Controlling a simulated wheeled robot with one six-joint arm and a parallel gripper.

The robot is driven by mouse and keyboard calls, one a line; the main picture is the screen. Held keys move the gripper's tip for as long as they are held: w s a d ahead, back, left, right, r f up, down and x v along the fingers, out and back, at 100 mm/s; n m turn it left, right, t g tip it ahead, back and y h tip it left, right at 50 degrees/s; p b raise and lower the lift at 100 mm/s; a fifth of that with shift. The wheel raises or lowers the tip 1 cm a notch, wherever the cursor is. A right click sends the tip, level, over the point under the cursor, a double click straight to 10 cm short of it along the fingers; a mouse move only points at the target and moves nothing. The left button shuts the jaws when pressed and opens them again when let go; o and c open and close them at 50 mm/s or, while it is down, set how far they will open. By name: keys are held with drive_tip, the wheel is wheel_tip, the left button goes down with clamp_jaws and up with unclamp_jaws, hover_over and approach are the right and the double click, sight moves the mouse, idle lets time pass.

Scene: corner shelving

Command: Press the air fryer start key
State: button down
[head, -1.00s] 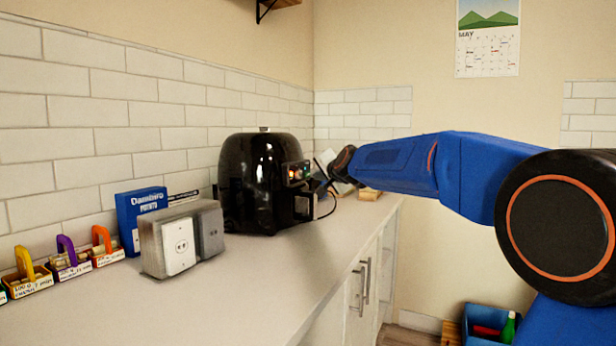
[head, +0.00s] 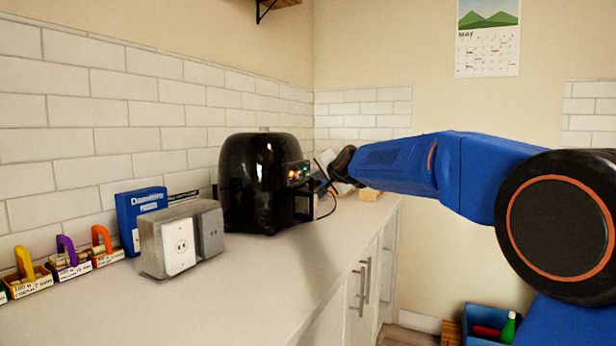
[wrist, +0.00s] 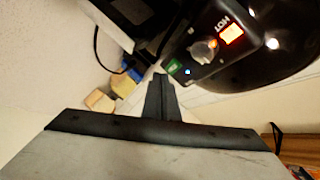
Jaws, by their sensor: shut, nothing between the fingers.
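The black air fryer (head: 258,178) stands on the counter against the tiled wall, its control panel (head: 298,173) facing right. In the wrist view the panel (wrist: 208,48) shows a lit orange HOT light, a round knob (wrist: 205,51), a small blue light and a green key (wrist: 174,68) at its lower corner. My gripper (wrist: 160,77) is shut and empty, its fingertips close beside the green key. Whether they touch it I cannot tell. In the head view my arm reaches in from the right, and the fingertips are hard to make out beside the panel.
A grey double-socket box (head: 180,240) and a blue box (head: 140,215) stand left of the fryer. Small labelled bins (head: 68,264) line the wall. The counter front (head: 270,285) is clear.

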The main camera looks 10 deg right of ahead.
drive_tip(key=shift+w+a, duration=0.45)
drive_tip(key=shift+a, duration=0.15)
idle(0.9)
drive_tip(key=shift+s+d, duration=0.45)
drive_tip(key=shift+d, duration=0.15)
idle(0.4)
drive_tip(key=s+d, duration=0.1)
drive_tip(key=d, duration=0.1)
drive_tip(key=s+d, duration=0.2)
idle(0.5)
idle(1.3)
